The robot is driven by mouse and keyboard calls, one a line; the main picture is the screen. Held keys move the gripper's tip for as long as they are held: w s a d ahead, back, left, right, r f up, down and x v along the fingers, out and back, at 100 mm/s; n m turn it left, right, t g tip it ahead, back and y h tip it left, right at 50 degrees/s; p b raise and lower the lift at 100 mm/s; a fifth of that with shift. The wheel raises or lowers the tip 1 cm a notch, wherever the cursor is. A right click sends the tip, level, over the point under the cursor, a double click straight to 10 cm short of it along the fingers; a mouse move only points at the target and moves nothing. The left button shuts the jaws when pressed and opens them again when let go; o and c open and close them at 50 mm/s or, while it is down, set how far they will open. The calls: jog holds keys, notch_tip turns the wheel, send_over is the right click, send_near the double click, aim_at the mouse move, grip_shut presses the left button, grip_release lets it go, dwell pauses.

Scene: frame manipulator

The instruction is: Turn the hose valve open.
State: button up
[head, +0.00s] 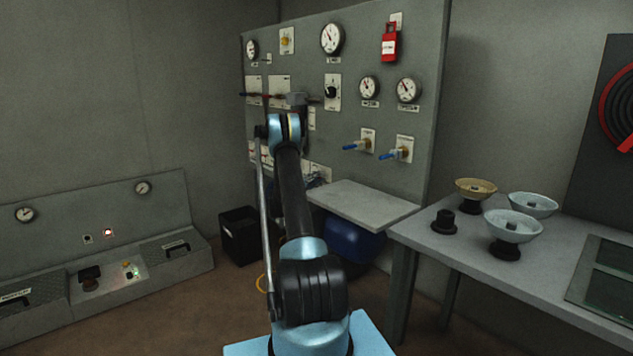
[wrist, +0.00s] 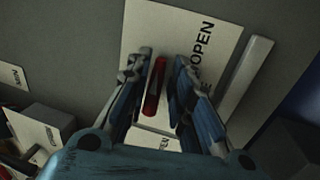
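In the wrist view a narrow red handle (wrist: 154,88) stands in front of a pale plate (wrist: 185,18) that has the word OPEN on it. I take it to be the hose valve's handle. My gripper (wrist: 159,66) is open, with one finger on each side of the red handle. A gap shows between the handle and the right finger; I cannot tell whether the left finger touches it. The handle's base is partly hidden.
Two blue-handled valves (head: 357,146) (head: 396,154) stick out of the panel at the right. A pale shelf (head: 362,203) juts out below. A table (head: 425,233) with several bowls stands at the right. A low console (head: 190,262) and a black bin (head: 240,240) are at the left.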

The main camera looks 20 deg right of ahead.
jog(key=shift+a+r, duration=0.1)
jog(key=v, duration=1.2)
jog(key=shift+w, duration=0.1)
